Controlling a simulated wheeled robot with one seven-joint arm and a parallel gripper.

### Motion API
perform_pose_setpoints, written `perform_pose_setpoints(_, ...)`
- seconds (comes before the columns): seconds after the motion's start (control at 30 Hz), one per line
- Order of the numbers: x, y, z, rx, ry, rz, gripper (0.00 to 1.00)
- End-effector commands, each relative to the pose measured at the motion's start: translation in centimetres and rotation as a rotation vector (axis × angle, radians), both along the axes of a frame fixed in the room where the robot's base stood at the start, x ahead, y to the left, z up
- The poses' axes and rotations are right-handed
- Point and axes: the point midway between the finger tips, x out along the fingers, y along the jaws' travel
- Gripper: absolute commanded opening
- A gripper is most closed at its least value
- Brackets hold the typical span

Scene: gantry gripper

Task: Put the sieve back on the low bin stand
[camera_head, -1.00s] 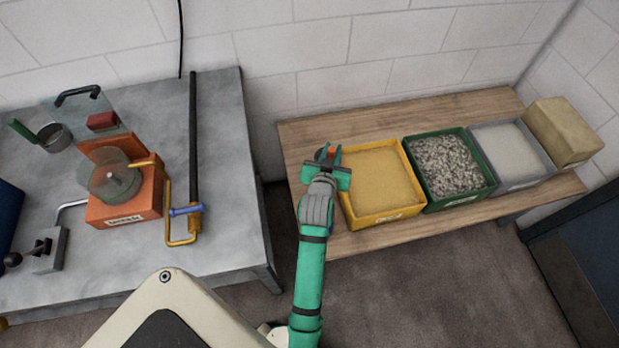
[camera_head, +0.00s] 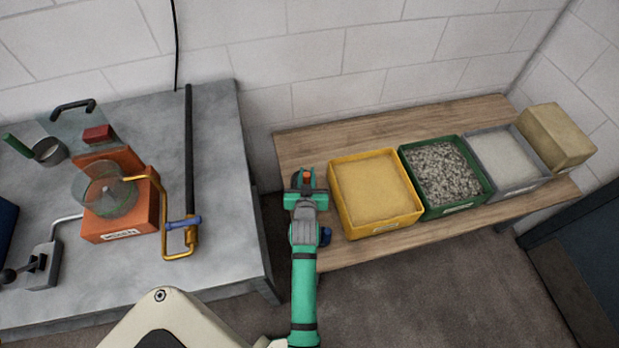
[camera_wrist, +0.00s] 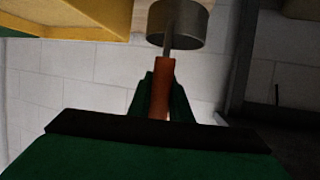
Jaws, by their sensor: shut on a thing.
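My gripper (camera_head: 306,177) is shut on the orange handle of the sieve (camera_head: 306,174), over the left end of the wooden low bin stand (camera_head: 300,148), left of the yellow bin (camera_head: 333,190). In the wrist view my dark green fingers (camera_wrist: 163,105) lie on both sides of the handle. The sieve's round grey metal cup (camera_wrist: 182,24) shows beyond the handle there. In the head view the cup is hidden by my gripper. I cannot tell whether the sieve touches the stand.
The yellow bin, a green bin of gravel (camera_head: 478,195) and a grey bin (camera_head: 535,178) stand in a row, with a tan block (camera_head: 557,135) at the far right. A metal bench (camera_head: 215,120) at left holds an orange machine (camera_head: 125,215) and a green-handled pan (camera_head: 48,151).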

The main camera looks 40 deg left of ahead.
Motion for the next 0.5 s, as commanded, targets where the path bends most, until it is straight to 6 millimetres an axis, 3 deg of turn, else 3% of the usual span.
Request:
perform_pose_setpoints(0.2,2.6,1.2,-3.7,-0.001,0.002,0.0,0.0)
perform_pose_setpoints(0.5,4.1,1.8,-5.6,0.0,0.001,0.0,0.0)
